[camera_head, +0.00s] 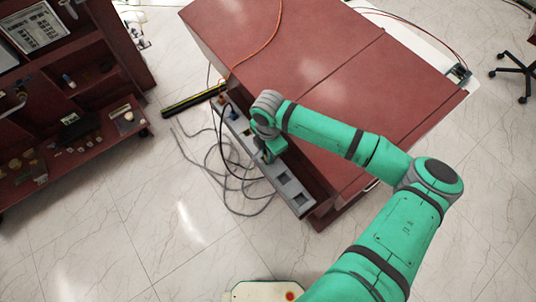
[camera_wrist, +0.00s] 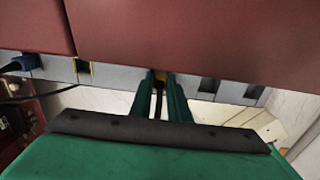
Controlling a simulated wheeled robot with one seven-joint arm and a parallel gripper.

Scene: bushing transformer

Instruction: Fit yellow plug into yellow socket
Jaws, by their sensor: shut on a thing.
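My gripper (camera_wrist: 160,84) is shut on the yellow plug (camera_wrist: 160,75); only a small yellowish patch of it shows between the fingertips. A black cable (camera_wrist: 158,103) runs back from it between the fingers. The fingertips are at the grey socket strip, and I cannot tell whether the plug is inside an opening. Left of the fingers in the wrist view, a dark opening has a yellow rim (camera_wrist: 92,69). In the head view my gripper (camera_head: 272,152) is low over the strip, and its fingertips are mostly hidden.
The grey socket strip (camera_head: 289,185) runs along the red cabinet (camera_head: 310,60). A blue plug (camera_wrist: 27,62) sits at its left part in the wrist view. Empty dark openings lie right of the fingers. Loose grey cables (camera_head: 205,160) lie on the floor. A red shelf (camera_head: 100,50) stands left.

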